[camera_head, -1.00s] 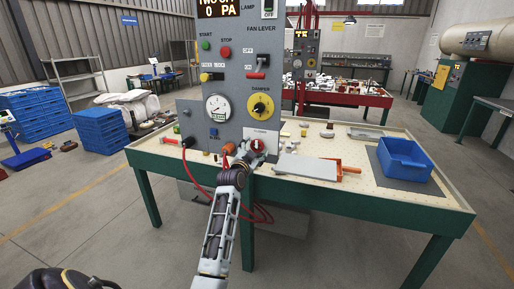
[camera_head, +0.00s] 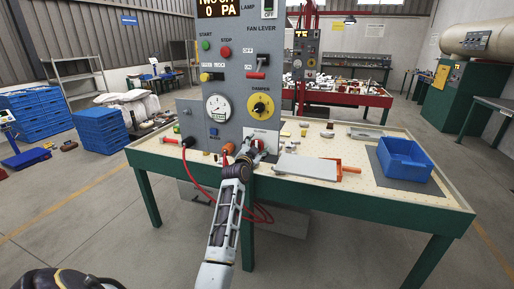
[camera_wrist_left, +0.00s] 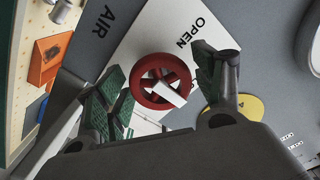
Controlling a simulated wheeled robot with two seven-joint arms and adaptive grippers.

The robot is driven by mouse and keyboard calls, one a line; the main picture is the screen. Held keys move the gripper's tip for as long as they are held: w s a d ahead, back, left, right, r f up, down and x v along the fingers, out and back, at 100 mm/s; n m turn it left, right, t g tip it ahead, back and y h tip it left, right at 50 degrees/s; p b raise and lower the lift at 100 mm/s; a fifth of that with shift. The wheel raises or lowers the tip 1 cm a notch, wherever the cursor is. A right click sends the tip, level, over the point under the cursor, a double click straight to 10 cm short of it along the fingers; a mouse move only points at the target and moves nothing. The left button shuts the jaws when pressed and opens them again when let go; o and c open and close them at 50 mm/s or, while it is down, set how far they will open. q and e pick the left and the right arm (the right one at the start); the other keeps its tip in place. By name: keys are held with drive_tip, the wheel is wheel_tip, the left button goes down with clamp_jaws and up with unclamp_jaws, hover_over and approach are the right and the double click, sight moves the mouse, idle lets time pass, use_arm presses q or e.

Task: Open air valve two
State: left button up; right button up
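The air valve is a small red spoked handwheel with a white bar across it (camera_wrist_left: 160,84), on a white plate lettered AIR and OPEN (camera_wrist_left: 140,40). In the head view the wheel (camera_head: 258,145) is low on the right of the grey control panel (camera_head: 240,80), partly hidden by my gripper. My left gripper (camera_head: 250,152) is at the wheel. In the left wrist view its green-padded fingers (camera_wrist_left: 165,88) are apart, one on each side of the wheel. I cannot tell whether the pads touch the rim. My right gripper is not in view.
A red hose (camera_head: 200,180) hangs left of my arm.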

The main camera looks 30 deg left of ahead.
use_arm(q)
drive_tip(key=c, duration=0.7)
drive_tip(key=shift+o, duration=0.2)
drive_tip(key=shift+n+p, duration=0.9)
drive_tip(key=shift+p, duration=0.05)
drive_tip(key=shift+r+n+p, duration=0.1)
drive_tip(key=shift+n+p, duration=0.5)
drive_tip(key=shift+n, duration=0.1)
drive_tip(key=n+p, duration=0.3)
drive_tip(key=n, duration=0.1)
drive_tip(key=n+p, duration=0.2)
drive_tip(key=n, duration=0.2)
drive_tip(key=shift+p, duration=0.35)
drive_tip(key=shift+n, duration=0.7)
drive_tip(key=shift+n+p, duration=0.45)
drive_tip(key=shift+n, duration=0.05)
drive_tip(key=n+p, duration=0.1)
drive_tip(key=n, duration=0.3)
drive_tip(key=shift+p, duration=0.35)
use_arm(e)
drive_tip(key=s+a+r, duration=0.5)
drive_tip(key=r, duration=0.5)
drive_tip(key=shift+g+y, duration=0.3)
use_arm(q)
drive_tip(key=shift+n, duration=0.3)
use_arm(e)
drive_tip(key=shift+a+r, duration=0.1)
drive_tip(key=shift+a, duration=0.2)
